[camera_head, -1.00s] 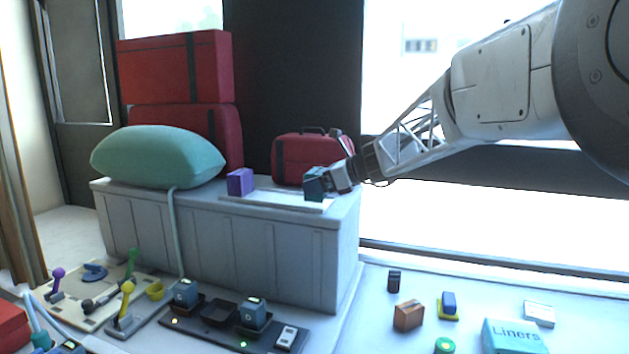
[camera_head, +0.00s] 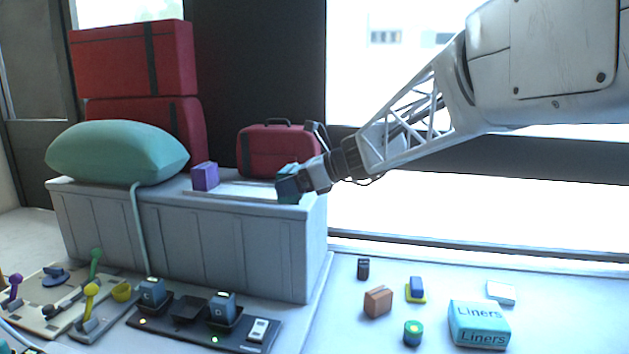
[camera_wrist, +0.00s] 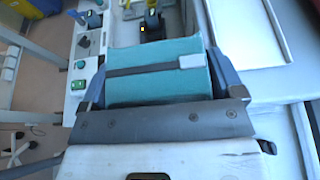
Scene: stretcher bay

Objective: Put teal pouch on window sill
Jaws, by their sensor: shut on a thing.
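The teal pouch (camera_wrist: 160,88) fills the space between my fingers in the wrist view, with a dark strap and a pale clasp across it. My gripper (camera_head: 294,182) is shut on it. In the head view the teal pouch (camera_head: 286,187) is at the right end of a pale strip on the grey chest, in front of a red case; I cannot tell whether it touches the strip. A long ledge that looks like the window sill (camera_head: 480,252) runs below the bright window at the right, apart from the pouch.
A purple block (camera_head: 205,176) and a green pillow (camera_head: 115,153) lie on the grey chest (camera_head: 185,240). A red case (camera_head: 275,150) stands behind the pouch. A liners box (camera_head: 479,325) and several small items are on the white counter. My arm crosses before the window.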

